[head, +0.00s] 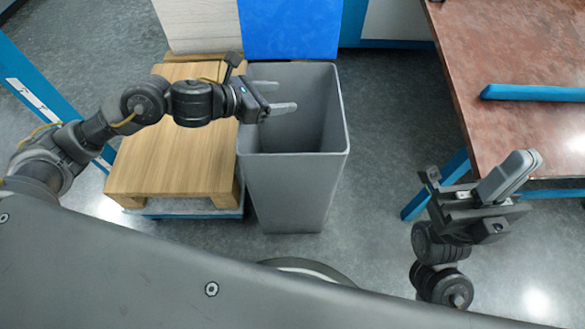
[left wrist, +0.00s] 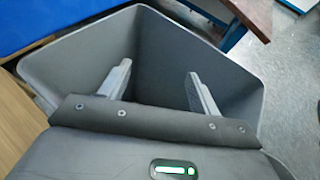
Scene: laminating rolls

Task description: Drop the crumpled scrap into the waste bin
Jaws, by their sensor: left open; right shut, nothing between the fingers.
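The waste bin (head: 292,190) is a tall, grey, open-topped bin standing upright on the floor in the middle of the head view. It also shows in the left wrist view (left wrist: 195,48). My left gripper (head: 286,95) is over the left part of the bin's mouth. Its two fingers are spread apart with nothing between them, as the left wrist view (left wrist: 160,70) also shows. No crumpled scrap shows in either view; part of the bin's inside is hidden. My right gripper (head: 534,156) is shut and empty at the right, beside the table, well away from the bin.
A wooden pallet-like platform (head: 165,170) stands just left of the bin. A blue panel (head: 290,28) and a pale board (head: 197,25) stand behind. A reddish table (head: 500,60) with a blue bar (head: 535,93) is at the right. Floor is clear between bin and table.

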